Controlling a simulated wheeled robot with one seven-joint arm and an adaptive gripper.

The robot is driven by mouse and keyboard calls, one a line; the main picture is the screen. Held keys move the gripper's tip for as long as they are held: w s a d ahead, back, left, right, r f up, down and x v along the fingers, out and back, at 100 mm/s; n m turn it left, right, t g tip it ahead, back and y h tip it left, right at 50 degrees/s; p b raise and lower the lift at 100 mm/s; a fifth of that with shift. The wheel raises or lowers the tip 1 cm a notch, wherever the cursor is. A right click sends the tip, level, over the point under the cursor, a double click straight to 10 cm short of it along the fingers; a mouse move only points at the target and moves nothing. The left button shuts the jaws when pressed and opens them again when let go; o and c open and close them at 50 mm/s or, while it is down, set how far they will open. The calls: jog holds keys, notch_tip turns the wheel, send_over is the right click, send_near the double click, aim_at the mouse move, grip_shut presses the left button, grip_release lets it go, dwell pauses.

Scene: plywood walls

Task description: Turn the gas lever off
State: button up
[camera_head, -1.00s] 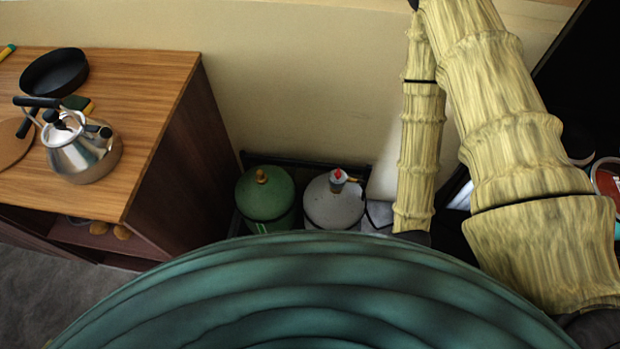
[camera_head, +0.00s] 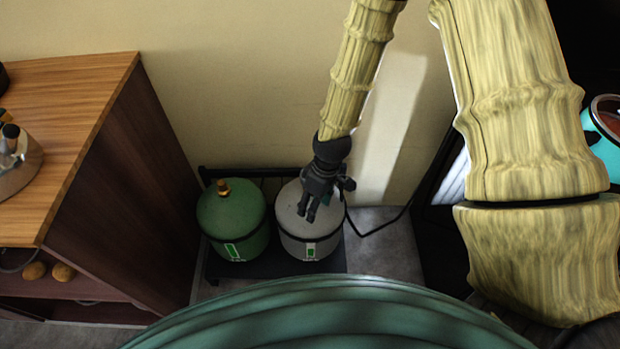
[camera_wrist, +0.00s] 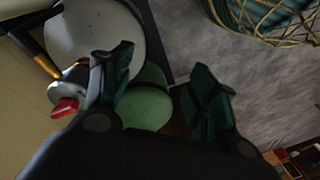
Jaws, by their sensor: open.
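The grey gas cylinder (camera_head: 292,238) stands on a dark stand at the wall; it also shows in the wrist view (camera_wrist: 85,30). Its red gas lever (camera_wrist: 66,107) sits on a pale valve at the left of the wrist view. In the head view my gripper hides the lever. My gripper (camera_head: 307,212) points down over the top of the grey cylinder. In the wrist view my gripper (camera_wrist: 160,85) has its two fingers apart with nothing held between them. The lever is outside the fingers, beside the left one. I cannot tell whether they touch.
A green cylinder (camera_head: 234,222) stands left of the grey one. A wooden cabinet (camera_head: 130,150) with a kettle (camera_head: 18,165) is further left. A dark hose (camera_head: 378,229) runs right of the grey cylinder.

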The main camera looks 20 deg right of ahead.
jog(key=w+d+r+n+h+b, duration=0.25)
jog(key=w+r+n+b, duration=0.55)
jog(key=w+b, duration=0.6)
jog(key=shift+m+t, duration=0.3)
jog(key=shift+m, duration=0.1)
jog(key=f, duration=0.3)
jog(key=f+b, duration=0.1)
jog(key=f, duration=0.2)
jog(key=f+b, duration=0.1)
jog(key=f, duration=0.2)
jog(key=shift+s+d+f, duration=0.1)
jog(key=shift+d+f, duration=0.05)
jog(key=shift+d, duration=0.1)
jog(key=c, duration=1)
